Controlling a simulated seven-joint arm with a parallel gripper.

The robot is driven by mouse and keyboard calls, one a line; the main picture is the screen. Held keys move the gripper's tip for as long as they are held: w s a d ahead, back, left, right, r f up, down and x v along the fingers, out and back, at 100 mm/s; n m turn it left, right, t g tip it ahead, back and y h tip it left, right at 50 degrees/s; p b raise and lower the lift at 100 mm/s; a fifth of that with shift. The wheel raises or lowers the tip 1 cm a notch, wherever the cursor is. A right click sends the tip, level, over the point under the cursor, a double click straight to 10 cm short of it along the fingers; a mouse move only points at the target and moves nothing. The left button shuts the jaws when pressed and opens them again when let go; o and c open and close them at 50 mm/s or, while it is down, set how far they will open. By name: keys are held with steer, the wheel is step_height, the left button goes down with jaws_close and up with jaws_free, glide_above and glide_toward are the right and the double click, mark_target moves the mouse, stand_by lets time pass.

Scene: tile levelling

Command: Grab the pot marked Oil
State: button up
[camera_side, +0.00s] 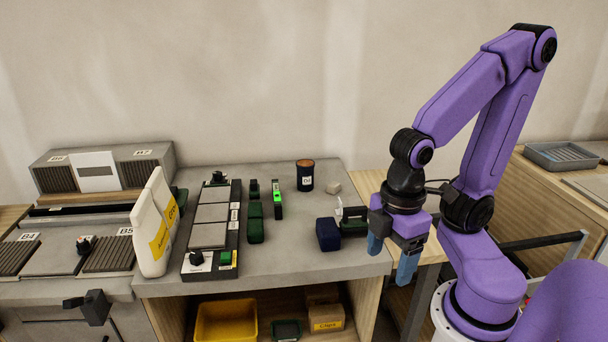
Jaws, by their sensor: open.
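A dark cylindrical pot (305,176) with a brown top and a small white label stands upright towards the back right of the grey worktop. Its label is too small to read with certainty. My gripper (393,262) is open, with its blue fingers pointing down at the right edge of the worktop. It is to the right of the pot, nearer the camera and apart from it. Nothing shows between the fingers.
A small beige lump (334,188) sits beside the pot. White bags (154,225) and a tile rack (210,222) stand left. A yellow bin (226,322) is below.

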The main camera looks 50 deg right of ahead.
steer(key=shift+o, duration=0.3)
steer(key=shift+o, duration=1.3)
steer(key=n+t+h, duration=0.8)
steer(key=n+h, duration=0.3)
steer(key=n, duration=0.2)
glide_toward(305, 174)
steer(key=x, duration=1.3)
steer(key=shift+d+f, duration=0.15)
